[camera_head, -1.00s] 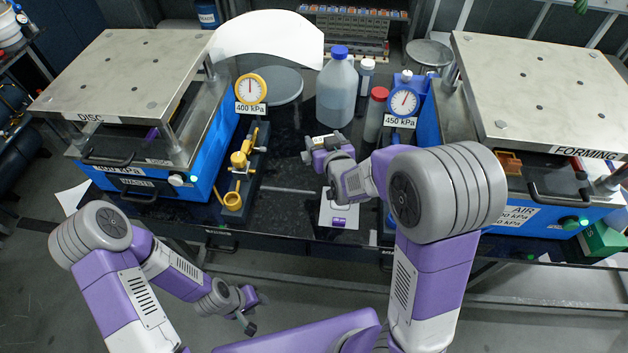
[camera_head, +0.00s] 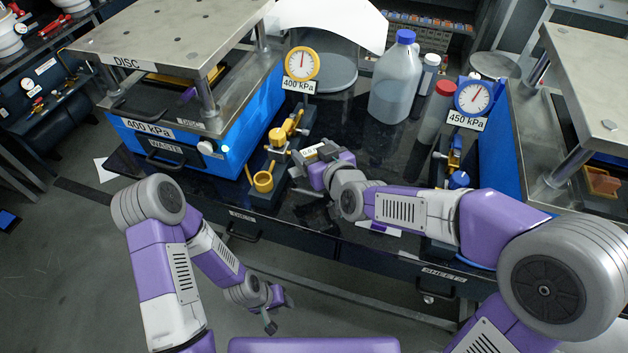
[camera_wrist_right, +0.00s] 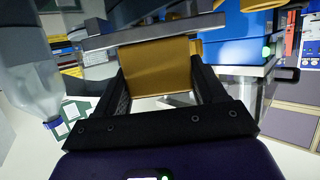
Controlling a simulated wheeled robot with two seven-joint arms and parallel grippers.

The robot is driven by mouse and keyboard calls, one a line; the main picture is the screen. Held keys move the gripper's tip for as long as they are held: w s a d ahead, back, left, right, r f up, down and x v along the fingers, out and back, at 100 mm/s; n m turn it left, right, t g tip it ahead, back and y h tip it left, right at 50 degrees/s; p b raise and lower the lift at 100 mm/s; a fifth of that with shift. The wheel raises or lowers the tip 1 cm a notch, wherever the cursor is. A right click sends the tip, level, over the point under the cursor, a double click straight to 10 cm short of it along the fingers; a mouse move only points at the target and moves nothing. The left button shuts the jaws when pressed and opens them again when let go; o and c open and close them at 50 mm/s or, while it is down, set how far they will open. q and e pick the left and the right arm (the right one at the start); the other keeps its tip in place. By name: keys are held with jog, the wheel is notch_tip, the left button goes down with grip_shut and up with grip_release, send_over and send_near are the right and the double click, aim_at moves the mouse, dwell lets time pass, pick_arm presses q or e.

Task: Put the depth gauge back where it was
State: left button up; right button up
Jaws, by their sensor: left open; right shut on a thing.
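My right gripper (camera_wrist_right: 155,80) is shut on a yellow block with a grey metal bar across it, which I take to be the depth gauge (camera_wrist_right: 158,62). In the head view the right gripper (camera_head: 306,172) is over the black bench, close to the right of a yellow fixture (camera_head: 278,138) with a ring-shaped cup at its front. The held piece is mostly hidden there by the gripper, and I cannot tell if it touches the bench. My left gripper (camera_head: 276,318) is open and empty, low in front of the bench.
The blue DISC press (camera_head: 150,133) stands at left, another blue press (camera_head: 505,140) at right. A plastic jug (camera_head: 395,85), a red-capped bottle (camera_head: 437,112) and the 400 kPa gauge (camera_head: 301,64) stand behind the gripper. A white sheet (camera_head: 375,226) lies at the bench's front.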

notch_tip(320, 180, down, 7)
jog(key=shift+r+b, duration=0.1)
jog(key=shift+b, duration=1.05)
jog(key=o, duration=1.3)
